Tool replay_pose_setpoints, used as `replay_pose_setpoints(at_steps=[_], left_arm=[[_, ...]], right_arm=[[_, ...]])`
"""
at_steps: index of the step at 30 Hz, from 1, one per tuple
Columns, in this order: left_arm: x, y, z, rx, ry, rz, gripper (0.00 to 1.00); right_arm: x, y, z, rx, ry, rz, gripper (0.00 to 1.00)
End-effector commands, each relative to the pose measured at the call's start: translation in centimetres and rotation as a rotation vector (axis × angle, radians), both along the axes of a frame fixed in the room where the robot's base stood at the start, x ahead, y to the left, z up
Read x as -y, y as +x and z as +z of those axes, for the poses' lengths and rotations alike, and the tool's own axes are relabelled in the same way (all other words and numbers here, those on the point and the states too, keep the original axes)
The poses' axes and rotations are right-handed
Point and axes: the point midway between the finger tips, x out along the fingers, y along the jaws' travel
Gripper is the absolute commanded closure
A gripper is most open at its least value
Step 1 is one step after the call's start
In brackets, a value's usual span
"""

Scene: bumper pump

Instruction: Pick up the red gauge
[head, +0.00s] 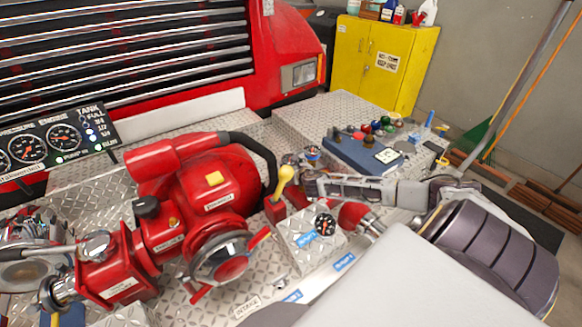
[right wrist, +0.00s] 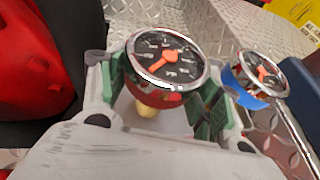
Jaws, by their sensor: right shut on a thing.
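The red gauge (right wrist: 166,58) has a black dial, an orange needle, a chrome rim, a red body and a brass stem. It sits between the green-padded fingers of my right gripper (right wrist: 165,92), which is shut on it, in the right wrist view. In the head view my right gripper (head: 301,170) reaches in from the right, beyond the yellow-handled lever; the held gauge is small and largely hidden there. I cannot tell whether its stem touches the surface below. My left gripper does not show.
A similar gauge with a blue body (right wrist: 262,74) stands close beside the right gripper. The red pump (head: 215,185) is left of it. A dark blue case (head: 365,155) lies to the right, with several coloured knobs behind.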

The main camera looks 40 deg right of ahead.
Motion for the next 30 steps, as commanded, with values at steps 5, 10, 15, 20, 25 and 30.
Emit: replay_pose_setpoints(at_steps=[5, 10, 15, 20, 25, 30], left_arm=[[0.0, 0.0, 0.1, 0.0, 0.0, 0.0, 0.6], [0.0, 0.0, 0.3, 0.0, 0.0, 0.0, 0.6], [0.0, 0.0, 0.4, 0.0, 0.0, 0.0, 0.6], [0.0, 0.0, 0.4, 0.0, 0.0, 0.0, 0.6], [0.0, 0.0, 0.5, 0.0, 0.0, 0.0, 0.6], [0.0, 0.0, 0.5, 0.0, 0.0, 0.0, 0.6]], right_arm=[[0.0, 0.1, 1.2, 0.004, -0.001, 0.001, 0.75], [0.0, 0.1, 2.9, 0.005, -0.002, 0.002, 0.75], [0.1, 0.1, 5.0, 0.005, -0.003, 0.002, 0.75], [0.1, 0.1, 7.0, 0.005, -0.002, 0.001, 0.75], [0.0, 0.1, 8.7, 0.005, -0.002, 0.001, 0.75], [0.0, 0.1, 9.7, 0.004, -0.001, 0.001, 0.75]])
